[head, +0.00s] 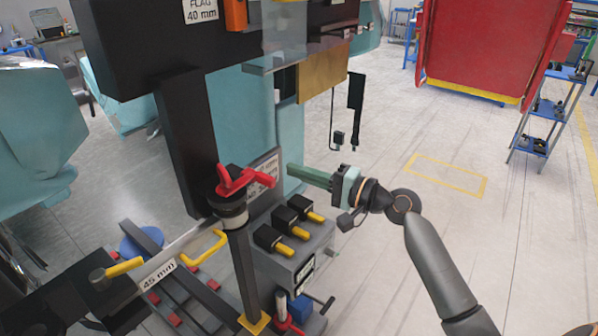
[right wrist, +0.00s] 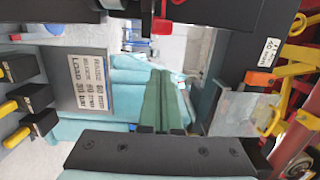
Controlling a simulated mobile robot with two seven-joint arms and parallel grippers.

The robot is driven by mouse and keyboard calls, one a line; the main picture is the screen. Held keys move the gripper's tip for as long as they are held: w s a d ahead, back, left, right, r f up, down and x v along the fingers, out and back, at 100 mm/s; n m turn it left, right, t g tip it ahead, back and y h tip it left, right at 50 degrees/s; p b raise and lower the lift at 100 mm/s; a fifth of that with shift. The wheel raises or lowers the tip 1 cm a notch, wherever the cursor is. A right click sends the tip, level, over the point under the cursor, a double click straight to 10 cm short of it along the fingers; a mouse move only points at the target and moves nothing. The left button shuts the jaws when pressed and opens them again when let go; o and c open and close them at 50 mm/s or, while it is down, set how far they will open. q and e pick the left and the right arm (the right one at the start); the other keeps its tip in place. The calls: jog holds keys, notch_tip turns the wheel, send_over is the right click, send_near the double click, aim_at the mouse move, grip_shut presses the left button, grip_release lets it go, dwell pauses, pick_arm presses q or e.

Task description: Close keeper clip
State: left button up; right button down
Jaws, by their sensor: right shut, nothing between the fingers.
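My right gripper (head: 291,169) has long green fingers pressed together, with nothing between them. It points left in the head view, just right of a white label plate (head: 266,172) and of a post topped by a red lever-like piece (head: 236,180). A bent yellow handle (head: 205,250) sits lower left of that post. I cannot tell for certain which part is the keeper clip. In the right wrist view the shut green fingers (right wrist: 163,78) reach into open space, clear of the label plate (right wrist: 92,85) on the left. My left gripper is not in view.
A grey box with black switches and yellow levers (head: 290,232) stands below the gripper. A thick black upright (head: 187,130) and overhead beam (head: 130,45) stand to its left. A clear panel (right wrist: 243,112) shows at right in the wrist view. Floor to the right is open.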

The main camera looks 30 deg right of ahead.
jog(key=s+b, duration=0.1)
jog(key=s, duration=0.8)
jog(key=shift+d, duration=0.3)
jog(key=s+a+f+n+g+h, duration=0.1)
jog(key=s+f+n+h, duration=0.15)
jog(key=f, duration=0.85)
jog(key=s+a+f+n+g+h, duration=0.1)
jog(key=f+n+g+h, duration=0.15)
jog(key=f, duration=0.85)
jog(key=s+a+f+n+g+h, duration=0.2)
jog(key=s+a+f+n, duration=0.6)
jog(key=s+f, duration=0.5)
jog(key=shift+s+a+f+n+p, duration=0.3)
jog(key=shift+s+a+f, duration=0.1)
jog(key=shift+a+f, duration=0.25)
